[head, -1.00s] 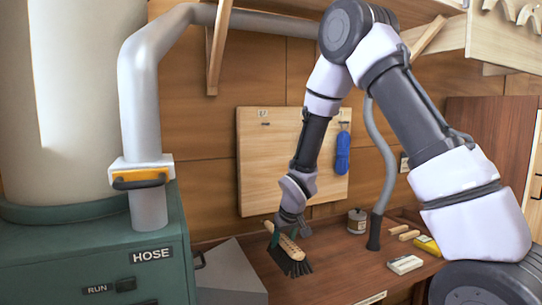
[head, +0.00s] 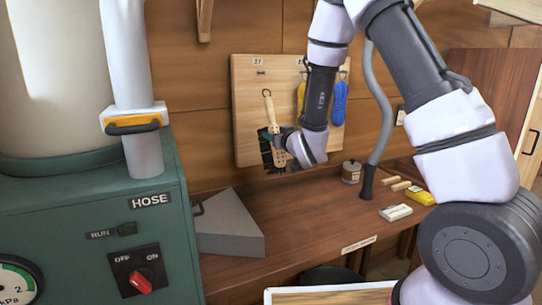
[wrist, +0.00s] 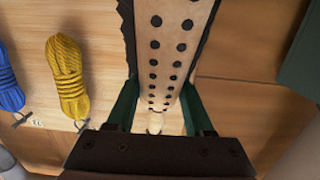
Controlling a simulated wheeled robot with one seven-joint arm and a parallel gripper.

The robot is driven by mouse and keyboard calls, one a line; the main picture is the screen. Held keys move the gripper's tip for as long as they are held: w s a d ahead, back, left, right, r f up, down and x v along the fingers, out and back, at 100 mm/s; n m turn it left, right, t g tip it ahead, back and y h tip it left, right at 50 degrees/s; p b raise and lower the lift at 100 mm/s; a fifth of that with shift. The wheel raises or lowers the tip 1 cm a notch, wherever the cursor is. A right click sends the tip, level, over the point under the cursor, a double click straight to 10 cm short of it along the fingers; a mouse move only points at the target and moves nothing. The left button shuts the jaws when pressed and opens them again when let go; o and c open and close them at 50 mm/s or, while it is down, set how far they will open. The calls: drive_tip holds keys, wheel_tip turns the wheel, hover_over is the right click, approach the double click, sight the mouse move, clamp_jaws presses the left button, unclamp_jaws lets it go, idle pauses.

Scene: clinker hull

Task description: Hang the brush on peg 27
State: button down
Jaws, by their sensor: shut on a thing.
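The brush (head: 271,120) has a pale wooden back with rows of dark holes, dark bristles and a loop at its handle end. My gripper (head: 276,143) is shut on it and holds it upright in front of the pegboard, loop up. The loop shows just below a small peg (head: 261,72) at the board's upper left, apart from it in the picture; the depth gap is unclear. The label (head: 258,62) above that peg looks like 27. In the wrist view, the brush (wrist: 172,60) runs between the two green fingers (wrist: 158,108); the peg cannot be made out there.
The wooden pegboard (head: 245,110) also bears a yellow rope bundle (wrist: 67,80) and a blue one (head: 340,100), right of the brush. A grey hose (head: 382,110), a tin (head: 351,172) and a grey wedge-shaped box (head: 228,225) stand at the workbench (head: 300,225). Its middle is clear.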

sight(274, 114)
drive_tip(key=r+t, duration=0.1)
drive_tip(key=r, duration=0.1)
drive_tip(key=r+t+y, duration=0.1)
drive_tip(key=r, duration=0.1)
drive_tip(key=s+d+r+t, duration=0.1)
drive_tip(key=r, duration=0.1)
drive_tip(key=shift+s+r+y, duration=0.1)
drive_tip(key=shift+r+y, duration=0.05)
drive_tip(key=shift+y, duration=0.15)
drive_tip(key=w+a+f, duration=0.1)
drive_tip(key=w+a, duration=0.2)
drive_tip(key=w, duration=0.6)
drive_tip(key=shift+w+a+f, duration=0.15)
drive_tip(key=shift+a, duration=0.2)
idle(0.4)
idle(0.5)
drive_tip(key=shift+c, duration=1)
unclamp_jaws()
